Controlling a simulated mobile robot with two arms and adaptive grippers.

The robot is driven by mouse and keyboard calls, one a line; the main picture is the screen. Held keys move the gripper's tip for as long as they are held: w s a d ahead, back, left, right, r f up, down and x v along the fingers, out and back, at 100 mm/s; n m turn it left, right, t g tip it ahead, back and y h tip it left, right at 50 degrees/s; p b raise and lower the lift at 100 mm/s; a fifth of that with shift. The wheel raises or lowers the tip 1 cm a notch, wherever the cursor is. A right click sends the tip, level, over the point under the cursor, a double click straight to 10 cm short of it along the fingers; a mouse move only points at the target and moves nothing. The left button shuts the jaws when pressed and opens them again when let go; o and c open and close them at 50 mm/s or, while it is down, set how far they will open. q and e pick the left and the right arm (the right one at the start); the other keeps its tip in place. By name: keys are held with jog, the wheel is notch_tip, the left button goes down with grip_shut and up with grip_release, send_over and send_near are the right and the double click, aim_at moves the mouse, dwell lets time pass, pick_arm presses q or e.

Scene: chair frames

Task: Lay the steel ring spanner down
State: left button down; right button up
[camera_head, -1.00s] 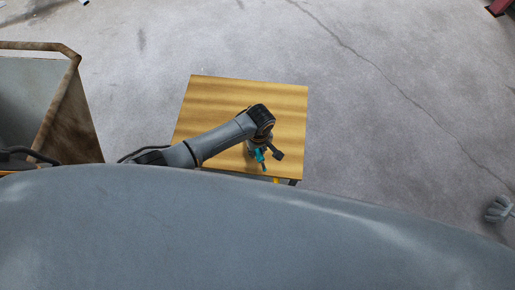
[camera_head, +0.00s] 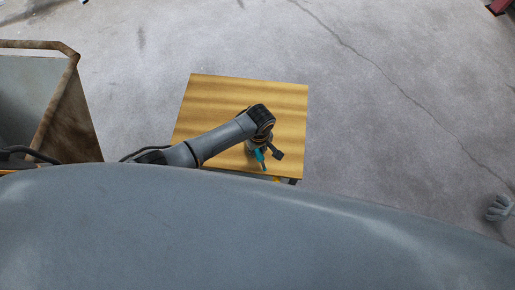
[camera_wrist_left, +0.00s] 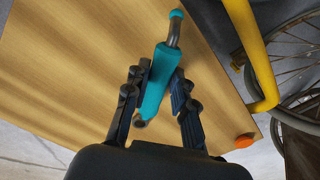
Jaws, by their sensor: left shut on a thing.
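A tool with a teal grip and bare grey metal ends (camera_wrist_left: 160,78) is between the fingers of my left gripper (camera_wrist_left: 158,92) in the left wrist view. Its upper end has a thin metal neck with a teal tip; no ring shape can be made out. My left gripper (camera_head: 262,157) is shut on the teal grip, over the near right part of the wooden tabletop (camera_head: 225,95) in the head view. The tool's lower end shows there as a small teal piece (camera_head: 260,156). Whether it touches the top cannot be told. My right gripper is not in view.
The tabletop's far and left parts are bare. A rusty metal bin (camera_head: 75,110) stands left of the table.

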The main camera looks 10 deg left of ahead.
pick_arm(q)
jog(key=shift+f, duration=0.1)
jog(key=c, duration=1)
grip_release()
jog(key=shift+c, duration=0.2)
jog(key=o, duration=0.3)
jog(key=shift+r+p, duration=1.5)
jog(key=shift+p, duration=0.35)
